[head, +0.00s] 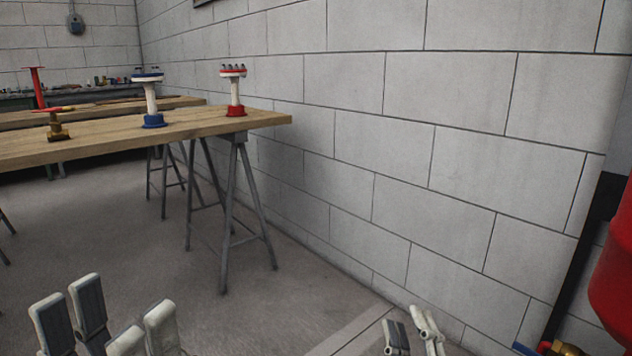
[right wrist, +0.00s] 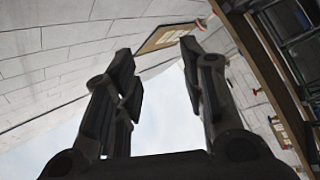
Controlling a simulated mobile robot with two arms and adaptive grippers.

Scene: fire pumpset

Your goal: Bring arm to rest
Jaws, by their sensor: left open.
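My left gripper (head: 107,318) is at the bottom left of the head view. Its pale fingers with dark pads stand up and apart, with nothing seen between them. My right gripper (head: 411,332) is at the bottom of the head view, right of the middle, low near the wall, and partly cut off by the frame edge. In the right wrist view the right gripper (right wrist: 158,70) shows its dark fingers spread apart with an empty gap. Neither gripper touches anything that I can see.
A wooden trestle table (head: 200,125) stands along the block wall (head: 370,130). A red vessel (head: 612,270) is at the right edge. The floor (head: 130,250) between is clear.

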